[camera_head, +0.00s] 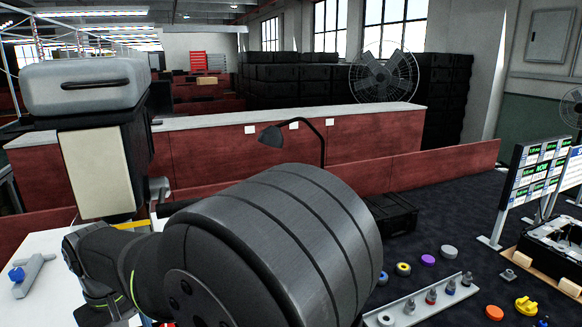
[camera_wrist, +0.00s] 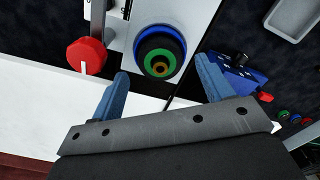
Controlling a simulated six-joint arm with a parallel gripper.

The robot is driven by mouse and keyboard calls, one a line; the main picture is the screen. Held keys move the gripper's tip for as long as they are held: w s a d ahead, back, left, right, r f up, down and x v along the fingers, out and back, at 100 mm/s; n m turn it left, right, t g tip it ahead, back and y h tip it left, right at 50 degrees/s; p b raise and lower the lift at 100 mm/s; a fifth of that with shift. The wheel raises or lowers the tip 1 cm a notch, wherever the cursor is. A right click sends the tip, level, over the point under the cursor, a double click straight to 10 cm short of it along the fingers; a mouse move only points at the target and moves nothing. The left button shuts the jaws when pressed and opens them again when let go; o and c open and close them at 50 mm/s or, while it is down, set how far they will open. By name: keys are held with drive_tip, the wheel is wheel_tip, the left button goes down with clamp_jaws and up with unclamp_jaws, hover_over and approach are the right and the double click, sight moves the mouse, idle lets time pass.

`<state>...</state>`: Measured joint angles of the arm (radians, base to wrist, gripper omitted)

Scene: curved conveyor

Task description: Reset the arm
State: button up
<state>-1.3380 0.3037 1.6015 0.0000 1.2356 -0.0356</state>
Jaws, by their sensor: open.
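My gripper (camera_wrist: 161,66) shows in the wrist view, with two blue fingers spread apart and nothing held between them. Beyond the fingertips is a round stack of rings in blue, black, green and orange (camera_wrist: 158,52) on a light plate. I cannot tell how far below the fingers it lies. In the head view, a large dark grey cylindrical part of my arm fills the lower middle, and my gripper cannot be made out there.
In the wrist view, a red knob (camera_wrist: 87,56) is left of the fingers and a blue block (camera_wrist: 238,78) right. In the head view, a slotted tray (camera_head: 412,308), a purple disc (camera_head: 428,260), an orange disc (camera_head: 494,313) and a display board (camera_head: 533,172) are at right.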

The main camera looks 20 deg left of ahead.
wheel_tip(320, 180, down, 3)
drive_tip(key=shift+f, duration=0.1)
drive_tip(key=shift+r, duration=1.95)
drive_tip(key=shift+f, duration=0.15)
wheel_tip(320, 180, up, 9)
wheel_tip(320, 180, down, 12)
drive_tip(key=shift+f, duration=0.15)
wheel_tip(320, 180, up, 10)
drive_tip(key=shift+r, duration=0.1)
drive_tip(key=w+d+n, duration=0.2)
drive_tip(key=d, duration=1.3)
drive_tip(key=w+d+r, duration=0.2)
drive_tip(key=w+r, duration=0.1)
drive_tip(key=w, duration=0.3)
drive_tip(key=w+d+r, duration=0.3)
drive_tip(key=w, duration=0.4)
drive_tip(key=shift+w+d+r+m, duration=0.15)
drive_tip(key=shift+w+r+m, duration=0.05)
drive_tip(key=shift+m, duration=0.1)
